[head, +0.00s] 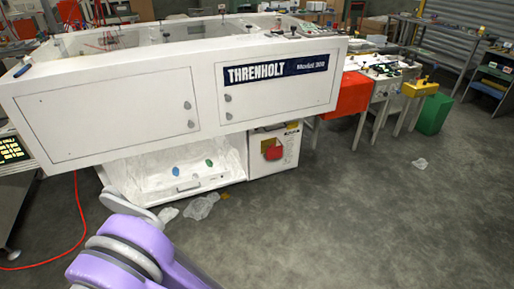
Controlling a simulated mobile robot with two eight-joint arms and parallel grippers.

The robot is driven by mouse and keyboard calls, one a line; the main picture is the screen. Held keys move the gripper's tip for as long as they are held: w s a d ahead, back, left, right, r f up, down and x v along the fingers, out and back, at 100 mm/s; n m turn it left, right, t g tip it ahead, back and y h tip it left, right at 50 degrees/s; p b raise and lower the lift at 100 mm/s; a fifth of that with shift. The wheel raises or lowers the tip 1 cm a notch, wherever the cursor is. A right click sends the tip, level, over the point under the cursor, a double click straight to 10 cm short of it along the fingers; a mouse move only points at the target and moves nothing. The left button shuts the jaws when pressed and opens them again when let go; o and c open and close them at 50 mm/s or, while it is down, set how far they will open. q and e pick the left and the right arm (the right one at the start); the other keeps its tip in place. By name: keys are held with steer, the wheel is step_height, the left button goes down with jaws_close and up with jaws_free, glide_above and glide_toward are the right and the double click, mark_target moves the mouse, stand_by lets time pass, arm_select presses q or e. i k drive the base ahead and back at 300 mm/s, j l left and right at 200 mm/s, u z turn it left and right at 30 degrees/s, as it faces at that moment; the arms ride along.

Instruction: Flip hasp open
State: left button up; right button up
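A large white machine labelled THRENHOLT (100,92) fills the left and middle of the head view. Its front has two door panels with small grey latches (188,105). Below it, a white box (291,151) carries a yellow label and a red item (272,149) on its front. I cannot make out for certain which fitting is the hasp, or whether it is open or shut. A purple and grey part of my arm shows at the bottom left, apart from the machine. Neither gripper can be seen.
An open white bay (142,181) holds small blue and green items. Clear plastic scraps (200,207) lie on the floor before it. A red cable (82,225) runs at the left. Red (346,94) and green (433,114) bins stand behind. The grey floor at right is mostly clear.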

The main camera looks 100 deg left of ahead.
mark_target(272, 153)
steer(key=j+u, duration=0.1)
steer(key=u, duration=3.45)
steer(key=i+l, duration=0.15)
steer(key=l, duration=0.2)
steer(key=i+l+u, duration=0.1)
steer(key=l, duration=0.25)
steer(key=i+l, duration=0.15)
steer(key=l, duration=0.2)
steer(key=i+l, duration=0.1)
steer(key=l, duration=0.25)
steer(key=i+j+z, duration=0.1)
steer(key=i+j, duration=0.3)
steer(key=j, duration=0.2)
steer(key=i+j+z, duration=0.15)
steer(key=j, duration=0.2)
steer(key=i+j, duration=0.2)
steer(key=i+j+z, duration=0.15)
steer(key=j, duration=0.3)
steer(key=i+j+z, duration=0.1)
steer(key=j, duration=0.25)
steer(key=i+j, duration=0.25)
steer(key=j, duration=0.15)
steer(key=i+j+z, duration=0.15)
steer(key=j, duration=0.2)
